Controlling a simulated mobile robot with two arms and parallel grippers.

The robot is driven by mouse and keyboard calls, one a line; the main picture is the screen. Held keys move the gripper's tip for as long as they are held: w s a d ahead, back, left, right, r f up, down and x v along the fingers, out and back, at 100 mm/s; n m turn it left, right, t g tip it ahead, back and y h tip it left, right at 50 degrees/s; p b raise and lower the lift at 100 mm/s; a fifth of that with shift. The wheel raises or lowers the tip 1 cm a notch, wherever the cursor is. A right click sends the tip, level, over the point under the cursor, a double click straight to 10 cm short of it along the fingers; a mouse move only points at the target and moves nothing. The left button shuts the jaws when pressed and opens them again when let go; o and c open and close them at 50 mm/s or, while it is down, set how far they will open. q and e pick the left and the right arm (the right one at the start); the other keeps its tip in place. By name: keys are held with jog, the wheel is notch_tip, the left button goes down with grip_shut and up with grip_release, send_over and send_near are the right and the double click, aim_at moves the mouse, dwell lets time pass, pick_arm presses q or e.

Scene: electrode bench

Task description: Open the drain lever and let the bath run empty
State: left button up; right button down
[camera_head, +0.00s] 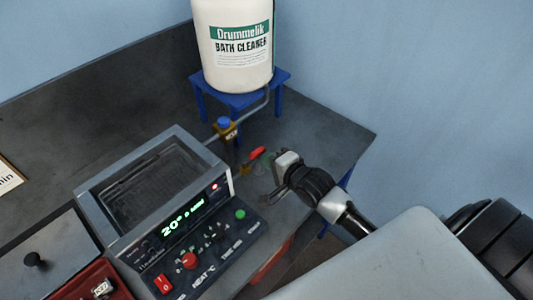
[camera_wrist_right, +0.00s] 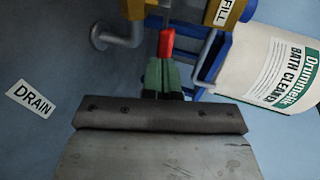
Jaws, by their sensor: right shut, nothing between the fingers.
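The drain lever has a red handle (camera_head: 257,153) beside the right side of the bath (camera_head: 160,145). The red handle also shows in the right wrist view (camera_wrist_right: 167,42), just past my fingertips. My right gripper (camera_head: 268,161) is shut and empty, with its green fingertips right at the handle's end; I cannot tell whether they touch it. The fingers show in the right wrist view (camera_wrist_right: 162,70). A mesh-like basket shows inside the bath, but the liquid level is unclear. The bath's display (camera_head: 183,220) reads 20°. My left gripper is out of view.
A Bath Cleaner container (camera_head: 235,50) stands on a blue stand (camera_head: 240,98) behind the lever. A blue-capped fill valve (camera_head: 225,128) sits on the pipe nearby. A DRAIN label (camera_wrist_right: 30,98) shows in the wrist view. The bench (camera_head: 330,135) is clear at the back right.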

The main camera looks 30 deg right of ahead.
jog(key=shift+x, duration=0.75)
jog(key=shift+r, duration=0.15)
jog(key=shift+w+r+p, duration=0.2)
jog(key=shift+w+p, duration=0.3)
jog(key=shift+p, duration=0.05)
jog(key=shift+d+n+y, duration=0.15)
jog(key=shift+n+y, duration=0.35)
jog(key=shift+w+r, duration=0.1)
